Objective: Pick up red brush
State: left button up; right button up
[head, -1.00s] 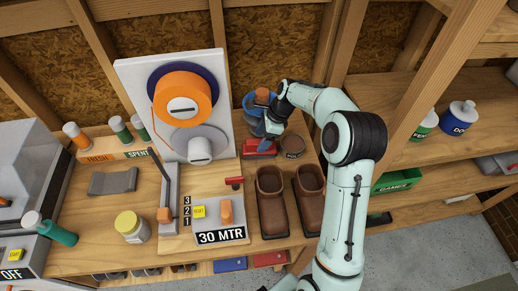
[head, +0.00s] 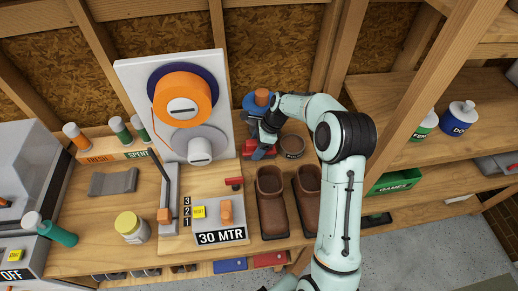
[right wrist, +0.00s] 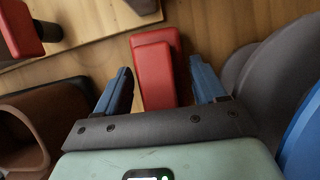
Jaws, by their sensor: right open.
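The red brush (right wrist: 155,72) lies on the wooden bench and shows between the two blue fingers of my right gripper (right wrist: 161,78) in the right wrist view. The fingers are open, one on each side of it, with a gap to both. In the head view my right gripper (head: 264,151) is above the red brush (head: 246,149) and hides much of it. How far the fingertips are above the bench is hard to tell. My left gripper is not in view.
A round dark tin (head: 292,146) stands just right of my right gripper. A blue and orange spool (head: 256,101) stands behind it. Brown boots (head: 271,203) stand in front. The white machine panel (head: 140,84) rises to the left, with a red-handled lever (head: 234,183) nearby.

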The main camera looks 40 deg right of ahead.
jog(key=c, duration=0.9)
jog(key=shift+o, duration=0.2)
jog(key=shift+r, duration=0.3)
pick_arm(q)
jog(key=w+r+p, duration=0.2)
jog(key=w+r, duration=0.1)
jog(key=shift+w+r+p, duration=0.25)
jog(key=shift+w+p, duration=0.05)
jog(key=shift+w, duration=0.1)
pick_arm(e)
notch_tip(320, 180, up, 20)
jog(key=shift+f, duration=0.1)
